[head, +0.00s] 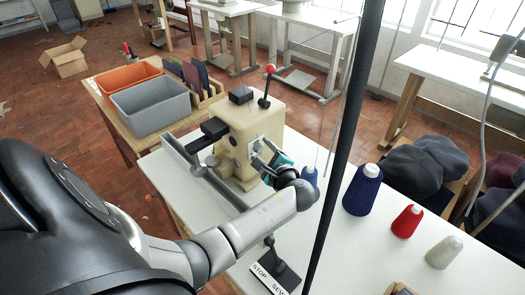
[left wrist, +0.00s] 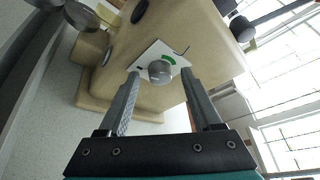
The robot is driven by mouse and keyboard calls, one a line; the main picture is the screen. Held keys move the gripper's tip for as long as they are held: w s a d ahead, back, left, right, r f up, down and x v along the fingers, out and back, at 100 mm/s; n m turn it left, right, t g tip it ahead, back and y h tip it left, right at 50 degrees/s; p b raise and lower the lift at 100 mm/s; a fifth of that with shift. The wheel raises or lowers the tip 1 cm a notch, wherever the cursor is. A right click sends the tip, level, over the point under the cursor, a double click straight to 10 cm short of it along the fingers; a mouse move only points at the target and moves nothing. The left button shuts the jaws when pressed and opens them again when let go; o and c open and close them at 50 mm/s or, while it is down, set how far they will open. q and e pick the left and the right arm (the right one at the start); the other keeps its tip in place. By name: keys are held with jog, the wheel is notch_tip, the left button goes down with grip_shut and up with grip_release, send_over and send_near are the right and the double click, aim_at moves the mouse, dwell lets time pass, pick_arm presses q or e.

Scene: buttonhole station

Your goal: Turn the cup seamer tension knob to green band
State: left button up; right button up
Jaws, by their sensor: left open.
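The cup seamer (head: 236,135) is a cream machine on the white table. Its tension knob (left wrist: 160,72) is a grey round knob on a white plate (left wrist: 158,54) in the left wrist view. A green band (left wrist: 168,59) shows on the plate beside the knob's upper right. My left gripper (left wrist: 166,78) is open, with one finger on each side of the knob; I cannot tell whether either finger touches it. In the head view my left gripper (head: 262,160) is at the machine's right face, and the wrist partly hides it. The right gripper is not in view.
Blue (head: 362,190), red (head: 407,221) and white (head: 444,251) thread cones stand on the table (head: 335,235). A dark pole (head: 345,130) crosses the view. Grey (head: 150,105) and orange (head: 127,77) bins sit behind left.

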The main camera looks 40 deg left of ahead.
pick_arm(q)
jog(key=shift+c, duration=0.4)
grip_shut()
